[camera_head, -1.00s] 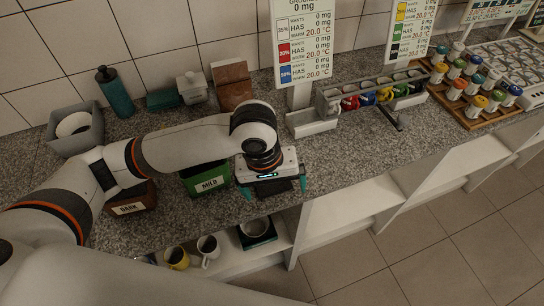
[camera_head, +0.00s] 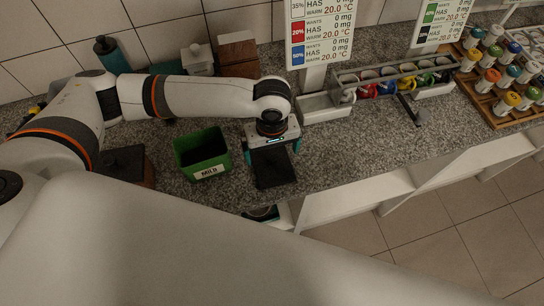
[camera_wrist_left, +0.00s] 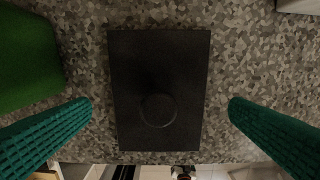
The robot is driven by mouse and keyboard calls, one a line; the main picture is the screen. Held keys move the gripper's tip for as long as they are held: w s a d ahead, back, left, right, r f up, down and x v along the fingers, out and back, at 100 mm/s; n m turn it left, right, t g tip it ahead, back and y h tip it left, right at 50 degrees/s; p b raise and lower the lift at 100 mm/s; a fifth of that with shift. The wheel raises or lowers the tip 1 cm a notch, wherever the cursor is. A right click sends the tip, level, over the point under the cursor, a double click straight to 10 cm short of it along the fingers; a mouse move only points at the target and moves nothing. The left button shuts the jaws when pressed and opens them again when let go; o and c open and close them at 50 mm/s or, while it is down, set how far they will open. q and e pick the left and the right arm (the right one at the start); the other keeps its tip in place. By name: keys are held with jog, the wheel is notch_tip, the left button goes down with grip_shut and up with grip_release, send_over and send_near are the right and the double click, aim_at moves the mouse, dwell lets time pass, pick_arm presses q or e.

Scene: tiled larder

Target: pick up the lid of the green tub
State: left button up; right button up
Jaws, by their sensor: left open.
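The green tub (camera_head: 205,170), labelled MILD, stands open on the speckled counter. It also shows at the left edge of the left wrist view (camera_wrist_left: 25,60). A black rectangular lid (camera_head: 273,170) with a low round knob lies just to the right of the tub. In the left wrist view the lid (camera_wrist_left: 158,60) appears flat on the counter. My left gripper (camera_head: 272,152) is over the lid. Its teal fingers (camera_wrist_left: 160,108) are spread wide, one on each side of the lid, with a gap to both edges. My right gripper is not in view.
A dark-topped box (camera_head: 128,164) stands left of the tub, partly behind my arm. A teal bottle (camera_head: 112,55) and a white canister (camera_head: 198,62) stand at the wall. A rack of coloured mugs (camera_head: 390,82) is to the right. The counter's front edge is close to the lid.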

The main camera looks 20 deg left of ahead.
aim_at(271, 156)
pick_arm(q)
notch_tip(271, 156, down, 2)
jog(key=shift+f, duration=0.2)
jog(key=shift+s+f, duration=0.1)
jog(key=shift+f, duration=0.4)
jog(key=c, duration=0.8)
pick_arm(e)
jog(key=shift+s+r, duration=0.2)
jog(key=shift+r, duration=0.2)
